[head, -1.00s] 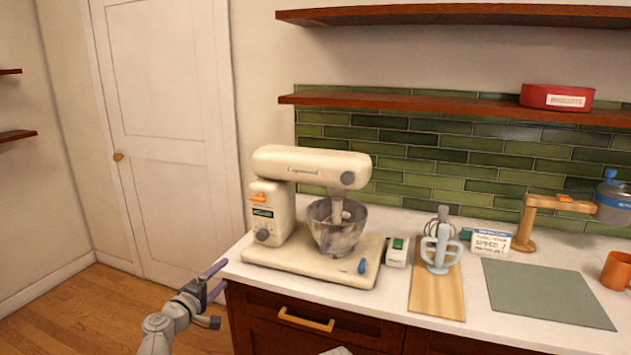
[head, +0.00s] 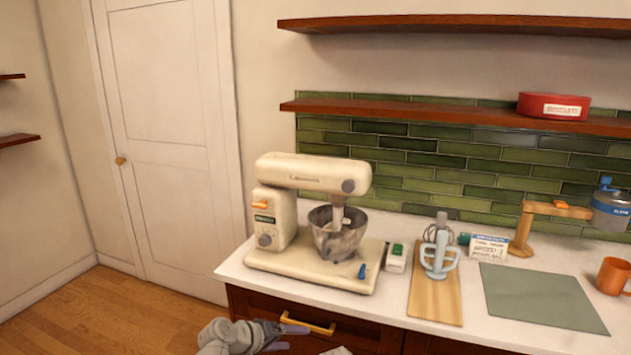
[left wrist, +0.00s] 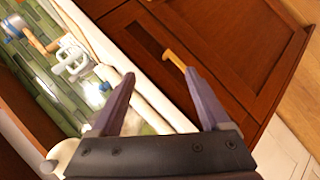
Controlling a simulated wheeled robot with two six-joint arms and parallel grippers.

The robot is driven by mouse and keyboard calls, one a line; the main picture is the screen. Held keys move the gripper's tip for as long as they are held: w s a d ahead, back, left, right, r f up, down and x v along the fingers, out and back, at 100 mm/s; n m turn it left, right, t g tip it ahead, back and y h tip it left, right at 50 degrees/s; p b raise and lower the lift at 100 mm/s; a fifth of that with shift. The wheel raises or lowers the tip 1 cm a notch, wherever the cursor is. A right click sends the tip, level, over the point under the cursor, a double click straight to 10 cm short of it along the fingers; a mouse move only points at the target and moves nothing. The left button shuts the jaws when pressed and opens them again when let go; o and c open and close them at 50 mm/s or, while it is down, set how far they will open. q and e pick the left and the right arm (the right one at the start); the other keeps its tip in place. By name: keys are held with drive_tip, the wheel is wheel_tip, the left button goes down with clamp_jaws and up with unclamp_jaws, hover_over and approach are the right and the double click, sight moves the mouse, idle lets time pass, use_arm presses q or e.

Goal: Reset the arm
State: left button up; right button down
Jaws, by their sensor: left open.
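My left gripper (head: 298,338) is low in the head view, in front of the dark wood cabinet below the counter's front edge. Its two purple fingers are spread apart and point right. The left wrist view shows the same gripper (left wrist: 160,74) open with nothing between its fingers. A brass drawer handle (left wrist: 174,61) shows beyond the fingers there; I cannot tell the exact gap. The same handle (head: 308,323) is beside the gripper in the head view. My right gripper is not in view.
The white counter (head: 390,312) carries a cream stand mixer (head: 312,174) with a metal bowl (head: 337,235), a wooden board (head: 435,297), a green mat (head: 545,298) and an orange mug (head: 614,276). A door (head: 165,130) is at the left. The floor (head: 130,310) left of the cabinet is clear.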

use_arm(q)
drive_tip(key=s+d+f+m+g+y+p, duration=0.1)
drive_tip(key=s+d+f+m+g+y, duration=0.1)
drive_tip(key=s, duration=0.3)
drive_tip(key=s+d+f+m+g+y+p, duration=0.1)
drive_tip(key=s+d+f+m+g, duration=0.15)
drive_tip(key=s, duration=0.25)
drive_tip(key=s+a+m+g+y+p, duration=0.1)
drive_tip(key=s+a+m+g+y, duration=0.1)
drive_tip(key=s+y, duration=0.4)
drive_tip(key=shift+s+a+g, duration=0.55)
drive_tip(key=shift+s+a, duration=0.6)
drive_tip(key=shift+s, duration=0.3)
